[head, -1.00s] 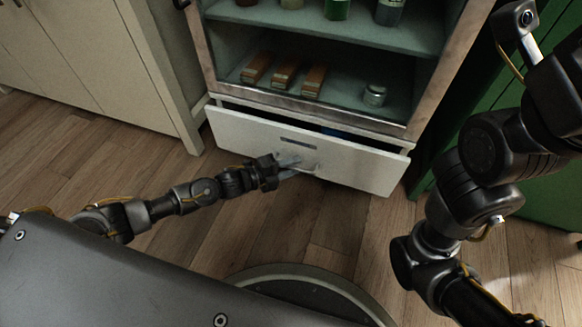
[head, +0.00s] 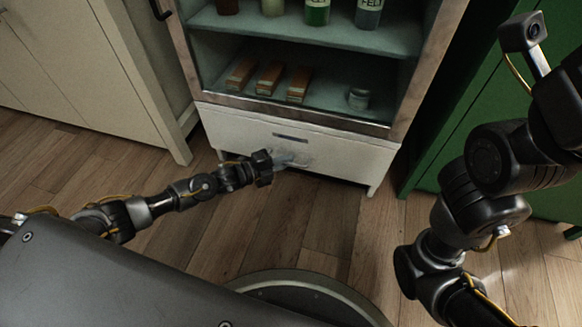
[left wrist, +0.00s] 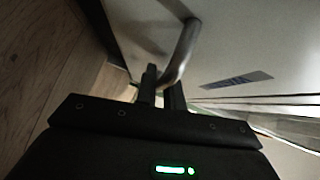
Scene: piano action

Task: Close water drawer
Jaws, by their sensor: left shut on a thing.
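The white water drawer (head: 345,158) is at the bottom of the cabinet in the head view. Its front looks flush with the frame, with no open gap showing above it. It carries a small dark label (head: 290,137), which also shows in the left wrist view (left wrist: 237,80). My left gripper (head: 287,159) is at the drawer front. In the left wrist view the metal bar handle (left wrist: 184,48) runs between the fingers of my left gripper (left wrist: 162,90), which is shut on it. My right arm is at the right of the head view; its gripper is not visible.
Above the drawer, the cabinet's open shelves hold bottles (head: 317,12), several orange-brown boxes (head: 270,78) and a small jar (head: 358,98). A cream cupboard (head: 75,75) stands left and a green one (head: 470,120) right. The wooden floor (head: 240,235) in front is clear.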

